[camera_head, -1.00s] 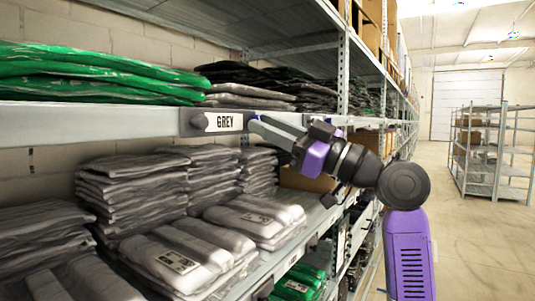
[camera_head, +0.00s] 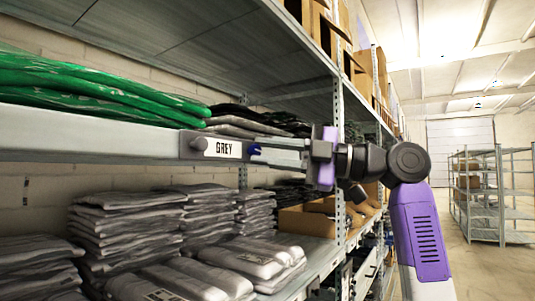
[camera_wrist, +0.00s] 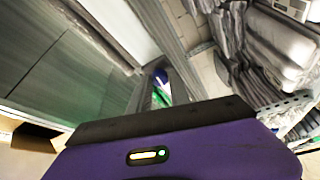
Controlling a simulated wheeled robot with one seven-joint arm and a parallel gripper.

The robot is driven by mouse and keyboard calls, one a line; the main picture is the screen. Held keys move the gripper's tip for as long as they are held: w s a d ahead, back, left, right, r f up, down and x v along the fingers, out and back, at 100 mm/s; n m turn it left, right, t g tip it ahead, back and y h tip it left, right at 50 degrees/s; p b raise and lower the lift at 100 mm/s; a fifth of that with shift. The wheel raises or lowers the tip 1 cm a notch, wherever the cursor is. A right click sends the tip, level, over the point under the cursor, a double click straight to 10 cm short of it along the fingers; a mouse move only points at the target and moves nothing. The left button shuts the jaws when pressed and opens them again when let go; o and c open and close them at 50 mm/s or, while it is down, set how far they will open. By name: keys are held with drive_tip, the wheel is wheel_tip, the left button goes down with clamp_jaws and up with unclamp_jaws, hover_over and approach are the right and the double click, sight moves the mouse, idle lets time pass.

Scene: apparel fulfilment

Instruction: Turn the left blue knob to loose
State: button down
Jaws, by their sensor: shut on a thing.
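The blue knob (camera_head: 254,149) is on the shelf's front beam, at the right end of a white label reading GREY (camera_head: 222,148). A dark grey knob (camera_head: 198,143) is at the label's left end. My gripper (camera_head: 264,151) reaches in level from the right, its fingers shut on the blue knob. In the wrist view the blue knob (camera_wrist: 161,76) shows at the tips of my gripper (camera_wrist: 160,88), with some green beyond. The fingers hide part of the knob, and I cannot tell how far it is turned.
Green bagged garments (camera_head: 90,88) lie on the shelf above the beam. Stacks of grey garments (camera_head: 125,228) and an open cardboard box (camera_head: 310,222) are on the shelf below. Open aisle floor lies to the right, with a far metal rack (camera_head: 490,190).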

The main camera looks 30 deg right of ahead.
drive_tip(key=shift+r+n, duration=0.1)
drive_tip(key=shift+n, duration=1)
drive_tip(key=shift+g+h, duration=0.3)
drive_tip(key=c, duration=1.2)
unclamp_jaws()
drive_tip(key=shift+d, duration=0.15)
drive_tip(key=v, duration=0.7)
drive_tip(key=shift+s+d, duration=0.2)
drive_tip(key=shift+s, duration=0.05)
